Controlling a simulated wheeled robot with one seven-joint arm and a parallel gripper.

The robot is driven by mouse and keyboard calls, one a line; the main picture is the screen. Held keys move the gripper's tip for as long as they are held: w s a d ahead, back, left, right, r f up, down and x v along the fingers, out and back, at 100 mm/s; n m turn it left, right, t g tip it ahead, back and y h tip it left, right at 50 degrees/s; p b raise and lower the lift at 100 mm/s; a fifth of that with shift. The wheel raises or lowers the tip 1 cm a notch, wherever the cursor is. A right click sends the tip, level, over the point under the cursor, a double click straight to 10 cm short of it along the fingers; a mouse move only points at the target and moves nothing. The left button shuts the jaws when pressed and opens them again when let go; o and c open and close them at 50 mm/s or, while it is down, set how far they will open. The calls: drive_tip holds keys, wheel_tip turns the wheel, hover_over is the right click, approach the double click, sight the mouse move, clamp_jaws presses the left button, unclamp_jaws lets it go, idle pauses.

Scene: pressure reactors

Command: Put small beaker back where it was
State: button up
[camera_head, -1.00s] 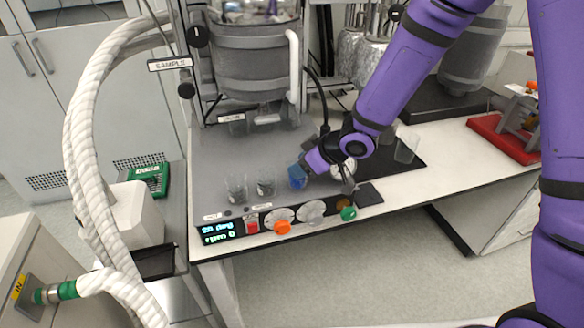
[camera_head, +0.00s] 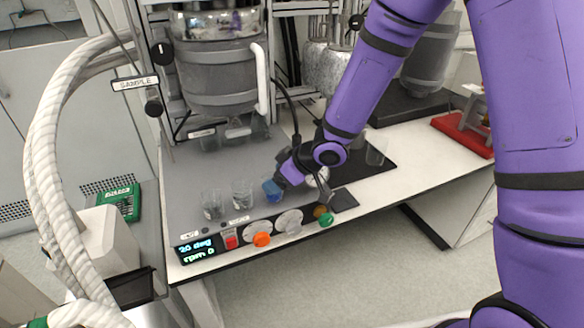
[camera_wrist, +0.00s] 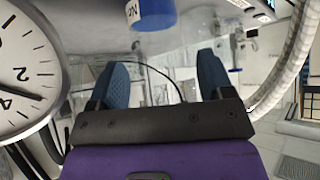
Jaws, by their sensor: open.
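Two small glass beakers stand upright on the grey reactor plate in the head view, the left beaker (camera_head: 212,204) and the right beaker (camera_head: 242,194). Which one the task means cannot be told. My gripper (camera_head: 272,190) is low over the plate's front part, just right of the right beaker. In the wrist view my gripper (camera_wrist: 162,68) has its two blue fingers apart, with no object clearly held between them. A larger clear beaker (camera_head: 376,152) stands on the black mat to the right, behind my arm.
The front panel has an orange knob (camera_head: 262,240), a green knob (camera_head: 326,220) and a display (camera_head: 196,248). The reactor vessel (camera_head: 217,75) rises behind the plate. A round dial (camera_wrist: 28,70) and a blue cylinder (camera_wrist: 150,12) are close in the wrist view. A red stand (camera_head: 462,133) is far right.

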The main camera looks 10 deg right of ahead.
drive_tip(key=s+d+r+m+t+h, duration=0.2)
drive_tip(key=s+d+r+m+h, duration=0.15)
drive_tip(key=d+r, duration=0.75)
drive_tip(key=s+d+r+m+t+h, duration=0.25)
drive_tip(key=d+r+h, duration=0.25)
drive_tip(key=d+r, duration=0.6)
drive_tip(key=s+d+r+m+g, duration=0.2)
drive_tip(key=s+r+m, duration=0.1)
drive_tip(key=s, duration=0.7)
drive_tip(key=s+d+r+m+g, duration=0.1)
drive_tip(key=s+r+m, duration=0.2)
drive_tip(key=s, duration=0.7)
drive_tip(key=shift+s+d+r+g+y, duration=0.25)
drive_tip(key=shift+s+d+g+y, duration=0.05)
drive_tip(key=shift+d+g+y, duration=0.05)
idle(0.4)
